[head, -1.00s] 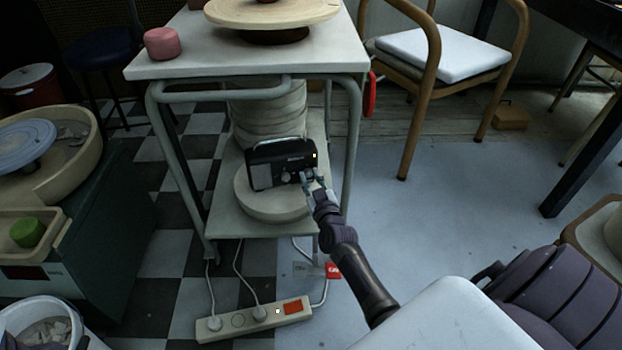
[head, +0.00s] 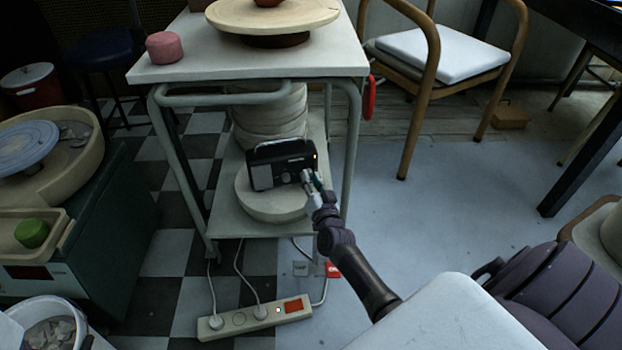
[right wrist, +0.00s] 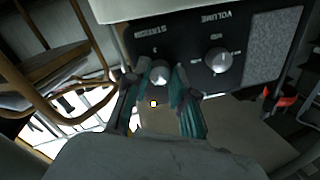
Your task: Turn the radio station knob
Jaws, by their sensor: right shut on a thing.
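The black radio (head: 282,165) stands on a round plaster slab (head: 270,200) on the lower shelf of the cart. In the right wrist view the radio's front (right wrist: 200,60) appears upside down, with a knob labelled STATION (right wrist: 158,74) and a knob labelled VOLUME (right wrist: 218,60). My right gripper (head: 308,177) is at the right end of the radio's front. In the right wrist view its teal-padded fingers (right wrist: 158,88) are closed around the station knob, one on each side. The left gripper does not show in either view.
The cart's top (head: 200,62) overhangs the radio, and a cart leg (head: 352,150) stands just right of my gripper. A power strip (head: 255,318) with cords lies on the floor below.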

